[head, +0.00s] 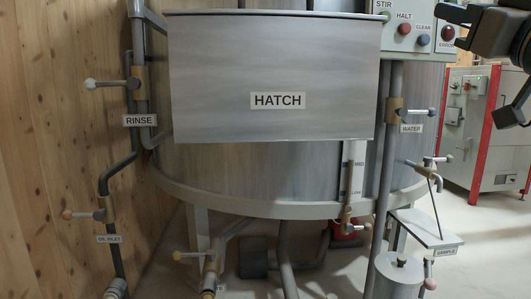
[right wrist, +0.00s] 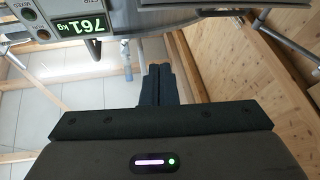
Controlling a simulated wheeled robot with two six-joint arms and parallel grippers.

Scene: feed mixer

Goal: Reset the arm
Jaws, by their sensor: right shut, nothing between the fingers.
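My right gripper (head: 446,13) is at the top right of the head view, beside the control panel (head: 408,28) and in front of its right edge. In the right wrist view its dark fingers (right wrist: 158,70) are together and nothing shows between them. The grey mixer tank with its closed HATCH plate (head: 275,120) fills the middle of the head view. My left gripper is in neither view.
RINSE valve (head: 92,84) and other handles stand at the left. The WATER valve (head: 425,112) and SAMPLE shelf (head: 425,230) are at the right. A red-edged grey cabinet (head: 465,115) stands behind. A 761 kg display (right wrist: 80,27) shows upside down.

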